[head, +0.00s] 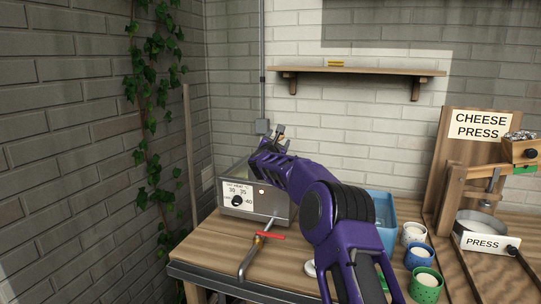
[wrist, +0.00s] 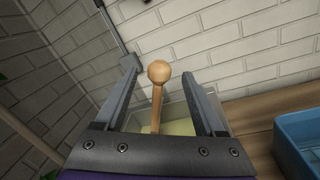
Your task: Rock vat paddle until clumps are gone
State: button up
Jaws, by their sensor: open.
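The steel vat (head: 282,205) stands at the back left of the wooden table, with a dial panel (head: 238,198) on its front. My purple arm covers much of it in the head view. The paddle (wrist: 158,95) has a wooden handle with a round knob (wrist: 158,70); it rises from the vat, and a pale yellow patch of the contents (wrist: 178,127) shows below. My gripper (wrist: 160,82) is open, its fingers on either side of the handle, with gaps on both sides. It also shows above the vat in the head view (head: 279,136). Clumps cannot be made out.
A tap with a red lever (head: 270,235) sticks out at the vat's front. A blue tub (head: 383,212) stands right of the vat; it also shows in the wrist view (wrist: 298,140). Several cups, such as a green one (head: 425,287), and a cheese press (head: 484,240) are further right.

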jog(key=b+v, duration=0.1)
jog(key=v, duration=1.2)
jog(key=shift+f, duration=0.15)
